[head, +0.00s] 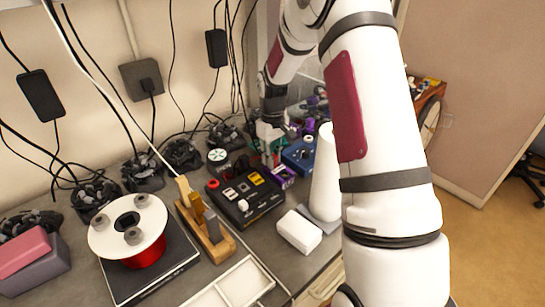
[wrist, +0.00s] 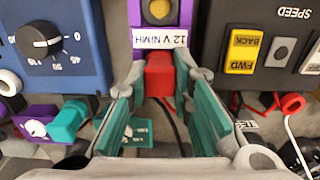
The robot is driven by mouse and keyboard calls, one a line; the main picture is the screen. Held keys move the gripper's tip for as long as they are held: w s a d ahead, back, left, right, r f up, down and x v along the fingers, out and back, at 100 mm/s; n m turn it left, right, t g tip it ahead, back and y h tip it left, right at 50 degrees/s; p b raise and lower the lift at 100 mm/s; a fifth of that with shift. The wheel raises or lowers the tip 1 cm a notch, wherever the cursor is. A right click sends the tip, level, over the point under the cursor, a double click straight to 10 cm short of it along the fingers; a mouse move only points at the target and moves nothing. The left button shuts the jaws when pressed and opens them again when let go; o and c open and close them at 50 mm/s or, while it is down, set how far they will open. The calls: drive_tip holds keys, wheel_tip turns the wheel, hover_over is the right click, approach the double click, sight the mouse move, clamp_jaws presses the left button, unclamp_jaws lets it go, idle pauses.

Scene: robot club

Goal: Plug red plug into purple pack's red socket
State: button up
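In the wrist view the red plug (wrist: 160,75) sits between the teal finger pads of my gripper (wrist: 160,82). The pads lie close against both its sides, and it appears held. A dark cable trails from it back between the fingers. The purple pack (wrist: 182,14), with a "12 V NiMH" label, is straight ahead; the plug's front is at the label's edge. I see no red socket there, and cannot tell whether the plug is seated or just in front. In the head view my gripper (head: 268,145) points down beside the purple pack (head: 284,178), mostly hiding the plug.
A blue box with a dial (wrist: 60,45) stands left of the pack, a black control box (wrist: 265,55) right. A teal plug (wrist: 68,120) lies at lower left, a red ring-shaped part (wrist: 292,103) at right.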

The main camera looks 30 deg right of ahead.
drive_tip(key=o, duration=0.5)
wheel_tip(320, 180, up, 12)
drive_tip(key=s+a+r+t, duration=0.1)
drive_tip(key=s+a+r, duration=0.45)
drive_tip(key=r, duration=0.25)
drive_tip(key=s+a+r+t, duration=0.1)
drive_tip(key=s+a+r, duration=0.1)
drive_tip(key=s, duration=0.6)
drive_tip(key=s+a+r+m+t, duration=0.1)
drive_tip(key=s+a, duration=0.3)
drive_tip(key=s, duration=0.4)
drive_tip(key=s+a+r+m+t, duration=0.1)
drive_tip(key=s+a+r+t, duration=0.1)
drive_tip(key=s, duration=0.6)
drive_tip(key=shift+s+a+r, duration=0.2)
drive_tip(key=shift+a+r, duration=0.3)
drive_tip(key=shift+a, duration=0.25)
